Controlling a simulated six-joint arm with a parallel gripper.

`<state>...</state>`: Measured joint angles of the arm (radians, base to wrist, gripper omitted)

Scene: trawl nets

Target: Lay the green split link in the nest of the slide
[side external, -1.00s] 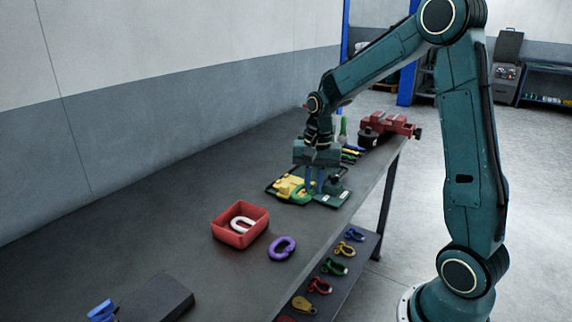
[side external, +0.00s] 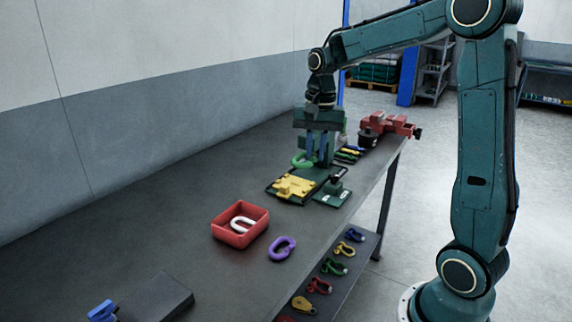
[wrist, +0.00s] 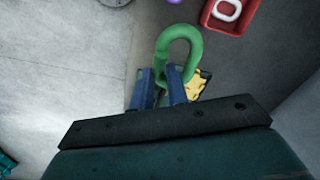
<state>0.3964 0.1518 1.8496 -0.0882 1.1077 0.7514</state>
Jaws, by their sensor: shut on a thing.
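The green split link (side external: 302,160) is held in my gripper (side external: 318,160), raised above the far part of the bench. In the wrist view the green link (wrist: 180,45) sticks out past the blue fingers of my gripper (wrist: 170,90), which are shut on it. The slide's yellow part (side external: 293,187) sits on a dark green base plate on the bench, below and nearer the camera than the held link. In the wrist view the yellow part (wrist: 197,82) is partly hidden by the link and a finger. The nest itself cannot be made out.
A red tray (side external: 222,232) holds a white link (side external: 241,226). A purple link (side external: 282,248) lies beside it. A red vise (side external: 392,124) and several pens lie behind the slide. A dark block (side external: 160,297) is at the front. Several coloured shackles lie on a lower shelf.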

